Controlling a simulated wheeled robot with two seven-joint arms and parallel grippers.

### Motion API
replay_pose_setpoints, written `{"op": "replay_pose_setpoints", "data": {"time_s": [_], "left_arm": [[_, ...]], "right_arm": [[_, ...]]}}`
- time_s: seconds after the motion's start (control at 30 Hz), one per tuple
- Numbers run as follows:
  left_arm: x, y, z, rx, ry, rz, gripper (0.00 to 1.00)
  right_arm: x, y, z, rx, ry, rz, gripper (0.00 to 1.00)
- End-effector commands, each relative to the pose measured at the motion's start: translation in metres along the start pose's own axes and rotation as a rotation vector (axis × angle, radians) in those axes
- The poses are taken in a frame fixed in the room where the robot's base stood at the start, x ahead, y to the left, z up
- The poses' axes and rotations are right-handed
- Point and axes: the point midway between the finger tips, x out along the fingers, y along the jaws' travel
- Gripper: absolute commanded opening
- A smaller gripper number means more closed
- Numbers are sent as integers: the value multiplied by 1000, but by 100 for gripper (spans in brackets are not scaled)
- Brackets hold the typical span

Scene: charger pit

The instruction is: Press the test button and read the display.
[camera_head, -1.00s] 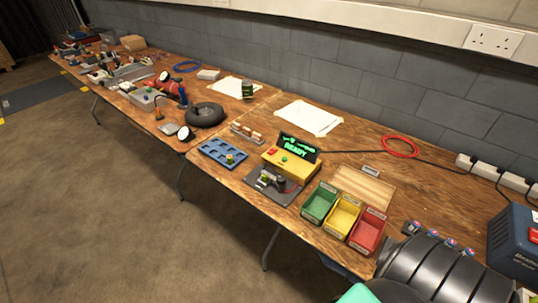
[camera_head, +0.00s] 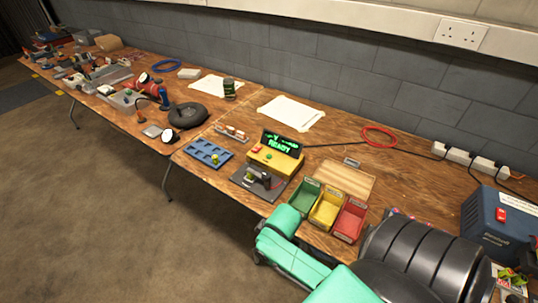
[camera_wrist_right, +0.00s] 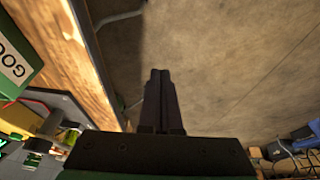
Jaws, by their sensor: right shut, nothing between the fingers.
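The yellow tester (camera_head: 275,160) stands on the bench with a green button (camera_head: 268,155) and a red button on its top. Its tilted black display (camera_head: 283,143) shows green text that reads READY, with a smaller line above. In front is a dark grey plate (camera_head: 245,183) with a fixture on it. My teal right arm reaches in from the lower right, ending in front of the bins. My right gripper (camera_wrist_right: 161,88) is shut and empty, over the floor beyond the bench's front edge. In the head view its fingers are not clear. My left gripper is not in view.
Green (camera_head: 303,198), yellow (camera_head: 327,208) and red (camera_head: 349,221) bins stand right of the plate, close to my right arm. A blue tray (camera_head: 208,154) lies to the left. A wooden board (camera_head: 345,179) lies behind the bins. The bench edge (camera_wrist_right: 85,55) is beside my right gripper.

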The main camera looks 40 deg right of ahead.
Motion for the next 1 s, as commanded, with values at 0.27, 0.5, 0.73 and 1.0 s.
{"op": "replay_pose_setpoints", "data": {"time_s": [0.27,0.5,0.73,1.0], "left_arm": [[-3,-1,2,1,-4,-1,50],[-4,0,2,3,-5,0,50],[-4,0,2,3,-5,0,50],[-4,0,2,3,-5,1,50]], "right_arm": [[-11,67,-105,-363,189,28,0],[-50,183,-163,-474,282,158,0],[-105,270,-188,-472,344,281,0],[-114,282,-191,-468,355,299,0]]}}
